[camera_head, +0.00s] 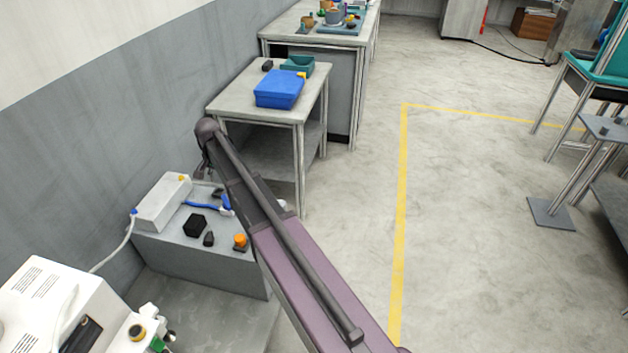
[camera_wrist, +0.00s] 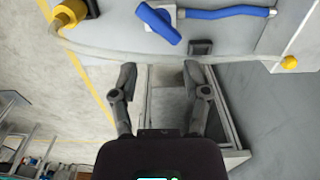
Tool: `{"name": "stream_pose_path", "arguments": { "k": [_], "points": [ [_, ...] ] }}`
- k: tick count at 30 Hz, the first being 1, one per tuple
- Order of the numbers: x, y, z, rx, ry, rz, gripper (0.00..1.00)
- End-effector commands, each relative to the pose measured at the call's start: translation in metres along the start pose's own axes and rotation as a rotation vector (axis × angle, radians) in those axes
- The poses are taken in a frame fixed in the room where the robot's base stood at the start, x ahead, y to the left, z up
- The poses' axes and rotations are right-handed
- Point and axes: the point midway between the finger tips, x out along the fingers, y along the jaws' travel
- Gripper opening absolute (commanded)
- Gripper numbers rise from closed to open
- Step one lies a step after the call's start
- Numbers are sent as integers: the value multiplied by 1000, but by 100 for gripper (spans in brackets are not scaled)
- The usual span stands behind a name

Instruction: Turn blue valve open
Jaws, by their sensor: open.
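The blue valve handle (camera_wrist: 158,22) is an elongated lever on a white fitting at the top of the wrist view, beside a blue hose (camera_wrist: 228,12). In the head view the blue handle (camera_head: 225,203) shows on the grey block, partly hidden by my arm. My gripper (camera_wrist: 160,72) is open and empty in the wrist view, its two dark fingers apart. The handle appears beyond the fingertips, roughly in line with the gap, with no visible contact. In the head view my arm mostly hides the gripper.
The grey block (camera_head: 190,252) stands by the wall with a white box (camera_head: 162,203), black parts and an orange knob (camera_head: 240,240). A white machine (camera_head: 62,310) is at lower left. A table with a blue case (camera_head: 279,89) stands behind.

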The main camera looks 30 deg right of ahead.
Motion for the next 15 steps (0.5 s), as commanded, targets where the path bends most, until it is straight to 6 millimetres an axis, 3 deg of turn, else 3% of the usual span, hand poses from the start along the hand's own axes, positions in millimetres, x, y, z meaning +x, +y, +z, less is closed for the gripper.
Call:
{"name": "stream_pose_path", "arguments": {
  "k": [3,15],
  "points": [
    [-14,0,0,0,0,0,60],
    [-39,0,0,0,0,0,60]
  ]
}}
